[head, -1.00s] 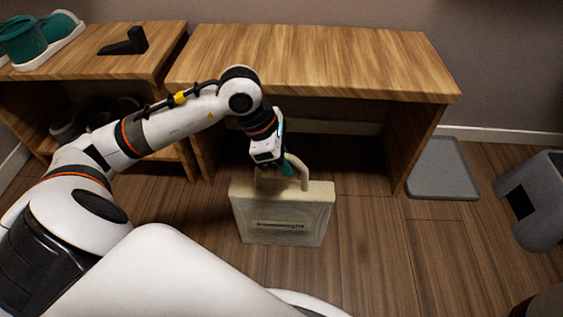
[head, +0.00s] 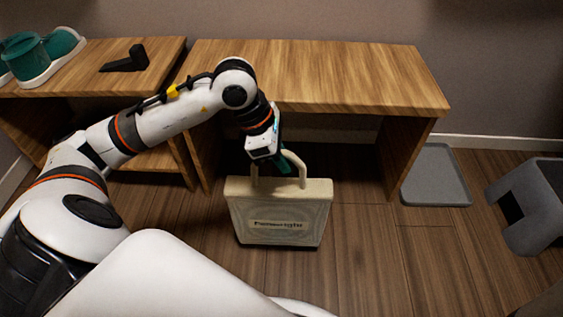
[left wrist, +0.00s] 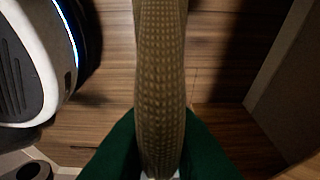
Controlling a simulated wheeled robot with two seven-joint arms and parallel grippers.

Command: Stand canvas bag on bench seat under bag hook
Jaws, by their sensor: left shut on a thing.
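The cream canvas bag (head: 278,210) hangs upright in front of the bench, below the level of its seat. Dark lettering shows on its front. My left gripper (head: 289,163) is shut on the bag's looped handle. In the left wrist view the woven handle strap (left wrist: 160,80) runs between the green fingers of my left gripper (left wrist: 160,150). The wooden bench seat (head: 320,75) is behind and above the bag, and its top is bare. The bag hook is not in view. My right gripper is not in view.
A lower wooden shelf unit at left carries green shoes (head: 40,58) and a black bracket-like object (head: 128,58). A grey tray (head: 437,176) lies on the floor right of the bench. A grey stool-like object (head: 530,205) stands farther right.

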